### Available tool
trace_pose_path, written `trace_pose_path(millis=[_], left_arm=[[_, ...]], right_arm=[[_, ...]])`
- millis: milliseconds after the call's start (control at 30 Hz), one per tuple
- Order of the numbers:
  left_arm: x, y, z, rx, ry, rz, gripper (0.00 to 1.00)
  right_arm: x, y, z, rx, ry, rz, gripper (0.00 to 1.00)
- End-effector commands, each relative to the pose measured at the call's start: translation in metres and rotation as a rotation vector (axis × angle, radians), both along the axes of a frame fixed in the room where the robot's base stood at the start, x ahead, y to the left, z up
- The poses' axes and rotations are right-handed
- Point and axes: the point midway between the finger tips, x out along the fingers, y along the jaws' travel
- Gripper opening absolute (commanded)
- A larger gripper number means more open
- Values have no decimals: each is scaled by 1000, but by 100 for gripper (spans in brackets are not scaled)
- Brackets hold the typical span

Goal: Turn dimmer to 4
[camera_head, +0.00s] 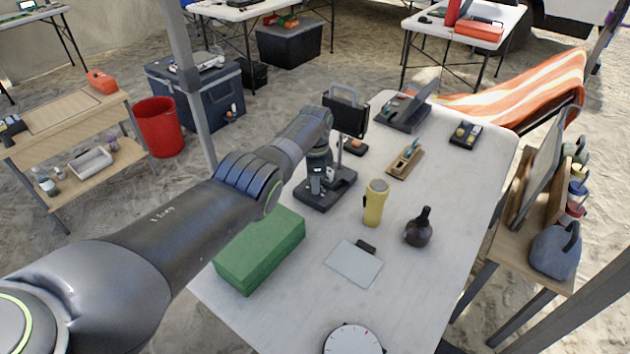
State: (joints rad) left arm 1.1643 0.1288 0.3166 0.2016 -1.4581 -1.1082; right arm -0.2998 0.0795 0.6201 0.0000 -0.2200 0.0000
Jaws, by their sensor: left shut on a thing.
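The dimmer appears to be the dark box (340,194) on the white table, under my left gripper; its knob and any numbers are hidden or too small to read. My left gripper (318,188) points down onto the top of this box, its fingers shut on what seems to be the knob. A black lamp-like panel with a grey handle (347,112) stands just behind my left wrist. My right gripper is not in view.
Around it on the white table (300,285) are a green box (260,248), a yellow flashlight (375,203), a dark round bottle (419,230), a grey plate (354,264), a wooden-based tool (405,160) and a white round dial (352,341) at the front edge.

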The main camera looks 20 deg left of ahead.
Motion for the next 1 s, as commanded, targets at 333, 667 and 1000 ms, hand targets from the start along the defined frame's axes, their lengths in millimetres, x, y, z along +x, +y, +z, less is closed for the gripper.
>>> trace_pose_path(millis=[333,667,1000], left_arm=[[1,0,1,0,-4,-60,2],[1,0,1,0,-4,-61,2],[0,0,0,-1,-1,-60,47]], right_arm=[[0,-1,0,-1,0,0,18],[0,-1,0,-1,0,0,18],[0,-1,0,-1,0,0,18]])
